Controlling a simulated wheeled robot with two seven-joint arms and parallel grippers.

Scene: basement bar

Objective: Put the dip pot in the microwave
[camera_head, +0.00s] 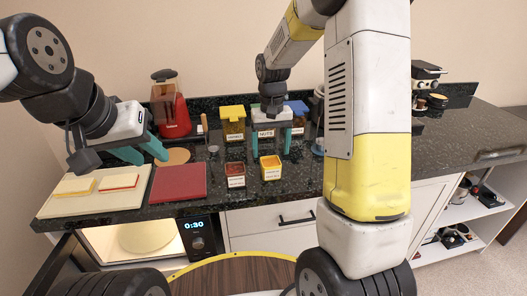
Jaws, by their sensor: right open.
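Two small labelled pots stand at the front of the dark counter: one with red contents (235,169) and one yellow with orange contents (270,168). I cannot read which label marks the dip pot. The microwave (201,243) is built in below the counter at the left, its door open and lit inside, with a pale round plate (146,236) and a display showing 0:30. My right gripper (271,150) is open and empty, pointing down just behind and above the yellow pot. My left gripper (148,159) is open and empty above the left counter, near the boards.
A cream board (119,198) with sandwich-like items and a red board (178,186) lie at the left. A red blender (170,110), a yellow-lidded container (233,121) and a nuts container (265,132) stand behind. A round wooden stool or table top (238,275) is below.

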